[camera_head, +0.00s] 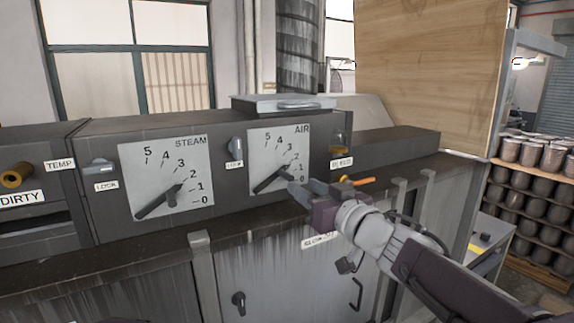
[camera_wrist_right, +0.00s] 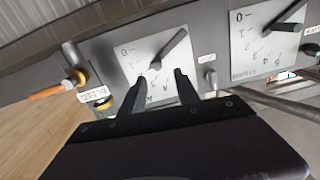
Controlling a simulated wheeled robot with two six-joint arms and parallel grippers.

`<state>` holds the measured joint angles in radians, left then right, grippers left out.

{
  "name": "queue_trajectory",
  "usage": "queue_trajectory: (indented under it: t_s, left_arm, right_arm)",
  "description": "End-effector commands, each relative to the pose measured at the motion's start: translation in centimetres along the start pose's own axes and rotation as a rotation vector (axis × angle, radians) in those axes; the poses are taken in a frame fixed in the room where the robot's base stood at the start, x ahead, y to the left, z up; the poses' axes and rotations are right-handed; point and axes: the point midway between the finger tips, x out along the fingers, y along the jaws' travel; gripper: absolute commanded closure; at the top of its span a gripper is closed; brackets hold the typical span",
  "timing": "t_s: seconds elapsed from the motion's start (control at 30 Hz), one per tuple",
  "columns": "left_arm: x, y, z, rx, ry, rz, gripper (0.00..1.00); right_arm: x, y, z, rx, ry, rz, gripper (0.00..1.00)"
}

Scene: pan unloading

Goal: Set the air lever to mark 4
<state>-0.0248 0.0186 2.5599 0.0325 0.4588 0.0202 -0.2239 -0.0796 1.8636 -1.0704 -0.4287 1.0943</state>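The white AIR dial (camera_head: 262,160) carries marks 0 to 5. Its dark lever (camera_head: 268,183) slants, long arm to the lower left and short end to the upper right, roughly toward mark 2; the exact reading is unclear. My right gripper (camera_head: 304,187) is in front of the dial's lower right corner. In the wrist view the right gripper (camera_wrist_right: 159,84) is open and empty, its fingers overlapping the dial (camera_wrist_right: 136,57) near the lever's hub. The lever (camera_wrist_right: 174,45) extends away from the fingers, not between them. My left gripper is not in view.
The STEAM dial (camera_head: 140,165) with a similar lever is to the left. A small lock knob (camera_head: 236,147) sits between the dials. Right of the AIR dial is a brass valve, with an orange handle (camera_head: 358,182) below. A lidded metal box (camera_head: 283,104) stands on the panel.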

Motion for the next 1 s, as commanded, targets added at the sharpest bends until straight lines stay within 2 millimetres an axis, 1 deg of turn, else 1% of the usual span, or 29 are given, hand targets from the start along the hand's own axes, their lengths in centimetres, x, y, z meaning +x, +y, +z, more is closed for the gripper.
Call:
queue_trajectory:
  t_s: [0.07, 0.13, 0.3, 0.4, 0.5, 0.6, 0.83, 0.87, 0.9, 0.97, 1.0]
  left_arm:
    - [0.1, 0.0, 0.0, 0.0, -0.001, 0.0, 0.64]
    - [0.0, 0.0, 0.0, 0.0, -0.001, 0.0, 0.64]
    - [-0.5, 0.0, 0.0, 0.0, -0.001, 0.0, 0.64]
    - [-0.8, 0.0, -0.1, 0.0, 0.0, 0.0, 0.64]
    - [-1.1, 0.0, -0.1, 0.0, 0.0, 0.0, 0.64]
    - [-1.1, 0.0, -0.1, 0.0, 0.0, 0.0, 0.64]
    - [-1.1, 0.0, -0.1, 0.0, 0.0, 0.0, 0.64]
    - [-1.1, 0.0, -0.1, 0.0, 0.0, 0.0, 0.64]
    - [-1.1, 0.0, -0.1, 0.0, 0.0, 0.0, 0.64]
    - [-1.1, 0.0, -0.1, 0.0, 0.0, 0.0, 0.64]
    - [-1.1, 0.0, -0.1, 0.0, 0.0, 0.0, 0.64]
  right_arm:
    - [0.6, 0.0, 0.2, 0.001, -0.002, 0.0, 0.62]
    - [1.8, 0.0, 0.3, 0.003, -0.003, -0.001, 0.62]
    - [5.5, 0.1, 0.2, 0.002, -0.003, 0.0, 0.62]
    - [7.3, 0.1, 0.2, 0.003, -0.004, 0.001, 0.62]
    - [8.4, 0.1, 0.2, 0.002, -0.002, 0.002, 0.62]
    - [9.0, 0.1, 0.3, 0.002, -0.003, 0.003, 0.62]
    - [9.0, 0.2, 0.3, 0.002, -0.002, 0.003, 0.62]
    - [9.0, 0.2, 0.3, 0.002, -0.002, 0.003, 0.7]
    - [9.0, 0.2, 0.3, 0.002, -0.002, 0.003, 0.82]
    - [9.0, 0.2, 0.3, 0.002, -0.002, 0.003, 0.98]
    - [9.0, 0.2, 0.3, 0.002, -0.002, 0.003, 1.0]
